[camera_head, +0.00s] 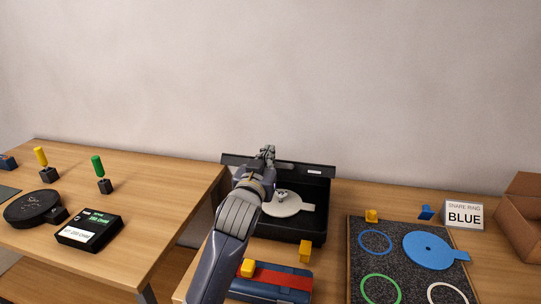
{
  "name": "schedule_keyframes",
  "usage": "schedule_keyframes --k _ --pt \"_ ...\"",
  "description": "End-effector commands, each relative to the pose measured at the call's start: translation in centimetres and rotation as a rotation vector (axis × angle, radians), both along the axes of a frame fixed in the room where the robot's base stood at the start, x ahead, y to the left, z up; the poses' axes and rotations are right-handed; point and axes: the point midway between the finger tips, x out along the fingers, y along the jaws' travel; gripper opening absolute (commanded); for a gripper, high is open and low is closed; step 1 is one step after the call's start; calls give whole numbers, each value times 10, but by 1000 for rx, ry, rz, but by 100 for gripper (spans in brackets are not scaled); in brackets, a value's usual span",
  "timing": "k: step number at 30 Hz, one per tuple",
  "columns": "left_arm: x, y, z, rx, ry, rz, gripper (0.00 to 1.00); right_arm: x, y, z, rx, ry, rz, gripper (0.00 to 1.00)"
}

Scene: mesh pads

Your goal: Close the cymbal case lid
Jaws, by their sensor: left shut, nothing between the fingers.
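The black cymbal case (309,222) stands on the right-hand table near the wall, with its lid (313,170) raised at the back. A pale round cymbal pad (283,206) lies inside the case. My left arm reaches over the case's left side and hides part of it. My left gripper (267,153) is at the top of the lid, shut and empty. I cannot tell whether it touches the lid. My right gripper is not in view.
A dark mat (360,282) with coloured rings and a blue disc (428,250) lies right of the case. A "BLUE" sign (463,214) and cardboard box (520,220) stand behind. A red-striped case (280,280) lies in front. A gap separates the left table (150,190).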

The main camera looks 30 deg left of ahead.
Motion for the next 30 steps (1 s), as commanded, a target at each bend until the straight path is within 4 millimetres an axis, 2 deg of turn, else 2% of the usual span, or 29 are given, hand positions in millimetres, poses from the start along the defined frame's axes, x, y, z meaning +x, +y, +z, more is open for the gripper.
schedule_keyframes --k 1,6,15,21,30 --pt "-6 -2 -22 3 -18 0 0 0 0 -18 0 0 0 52" --pt "-22 -6 -44 7 -34 0 0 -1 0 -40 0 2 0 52" --pt "-42 -11 -82 8 -33 0 0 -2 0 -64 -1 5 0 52" --pt "-49 -13 -96 8 -34 0 0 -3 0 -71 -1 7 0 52" --pt "-51 -13 -101 8 -34 0 0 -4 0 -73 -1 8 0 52"
